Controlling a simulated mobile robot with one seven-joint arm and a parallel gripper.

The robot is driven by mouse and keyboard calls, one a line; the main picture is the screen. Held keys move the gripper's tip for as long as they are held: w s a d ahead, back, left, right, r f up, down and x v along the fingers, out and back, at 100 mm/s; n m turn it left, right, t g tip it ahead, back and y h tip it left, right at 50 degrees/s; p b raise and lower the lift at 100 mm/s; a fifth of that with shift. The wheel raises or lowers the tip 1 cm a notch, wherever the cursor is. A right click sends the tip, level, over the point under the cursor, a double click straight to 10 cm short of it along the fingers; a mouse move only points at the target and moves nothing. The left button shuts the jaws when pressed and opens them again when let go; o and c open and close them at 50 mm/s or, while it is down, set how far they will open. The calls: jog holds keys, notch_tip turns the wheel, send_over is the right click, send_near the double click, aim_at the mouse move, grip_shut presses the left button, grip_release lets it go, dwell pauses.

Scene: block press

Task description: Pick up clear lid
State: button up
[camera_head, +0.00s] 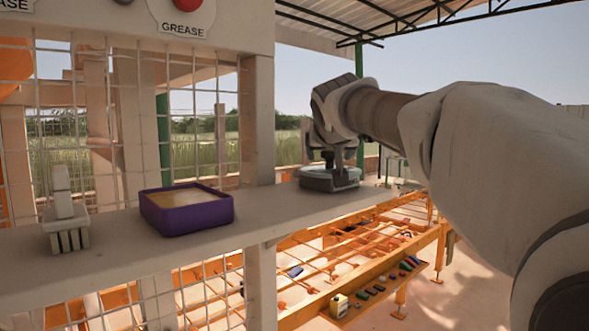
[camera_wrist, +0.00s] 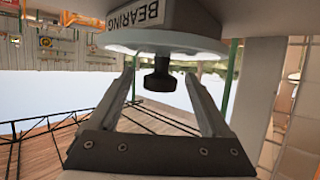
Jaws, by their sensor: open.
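The clear lid (camera_head: 325,171) sits on a grey round container at the right end of the shelf. In the wrist view the lid (camera_wrist: 120,42) shows as a pale translucent disc with a dark knob (camera_wrist: 160,80). The container (camera_wrist: 180,17) bears a label reading BEARING. My gripper (camera_head: 335,156) is over the lid, pointing down. In the wrist view my gripper (camera_wrist: 160,68) is open, with one finger on each side of the knob and a visible gap to it. The fingertips reach close to the lid; I cannot tell if they touch it.
A purple tub (camera_head: 187,218) with yellowish contents stands on the shelf (camera_head: 130,258) to the left. A pale brush (camera_head: 65,220) stands at the far left. A wire mesh and a post (camera_head: 258,120) rise behind the shelf. Orange racks lie below.

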grip_shut()
jog(key=shift+r, duration=0.1)
dwell(0.3)
